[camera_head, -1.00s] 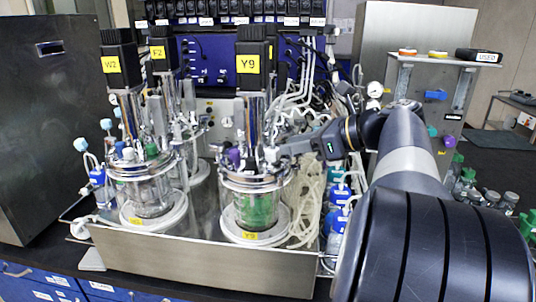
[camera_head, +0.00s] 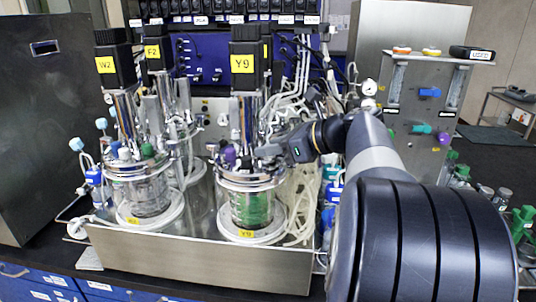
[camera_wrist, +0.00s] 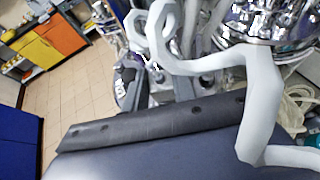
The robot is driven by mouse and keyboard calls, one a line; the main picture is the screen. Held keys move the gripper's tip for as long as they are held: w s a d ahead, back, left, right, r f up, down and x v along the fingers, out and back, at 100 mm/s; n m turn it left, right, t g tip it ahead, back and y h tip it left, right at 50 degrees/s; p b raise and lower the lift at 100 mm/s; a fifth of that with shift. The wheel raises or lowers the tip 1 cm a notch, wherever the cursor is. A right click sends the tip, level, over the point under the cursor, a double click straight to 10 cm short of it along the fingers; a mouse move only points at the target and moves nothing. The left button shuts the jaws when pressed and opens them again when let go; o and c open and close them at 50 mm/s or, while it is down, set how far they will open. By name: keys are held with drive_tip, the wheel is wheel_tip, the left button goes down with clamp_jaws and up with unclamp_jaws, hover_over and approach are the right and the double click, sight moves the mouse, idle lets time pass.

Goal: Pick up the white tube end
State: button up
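My gripper (camera_head: 268,153) reaches in from the right at the top of the Y9 bioreactor (camera_head: 250,205), close to its metal head fittings. Its fingers are small and blend with the fittings, so I cannot tell whether they are open or shut. In the wrist view a thick white tube (camera_wrist: 258,100) loops across the upper middle and bends down to the lower right, very close to the camera. I cannot clearly make out its free end. Pale tubing (camera_head: 300,195) also hangs in coils right of the Y9 vessel in the head view.
The W2 bioreactor (camera_head: 140,190) stands left of Y9 in the same steel tray (camera_head: 200,262). Blue-capped bottles (camera_head: 333,190) stand right of the tubing. A steel rack (camera_head: 425,100) stands behind my arm. Thin white lines (camera_head: 293,90) crowd the space above my gripper.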

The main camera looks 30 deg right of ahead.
drive_tip(key=c, duration=0.3)
drive_tip(key=shift+r, duration=0.1)
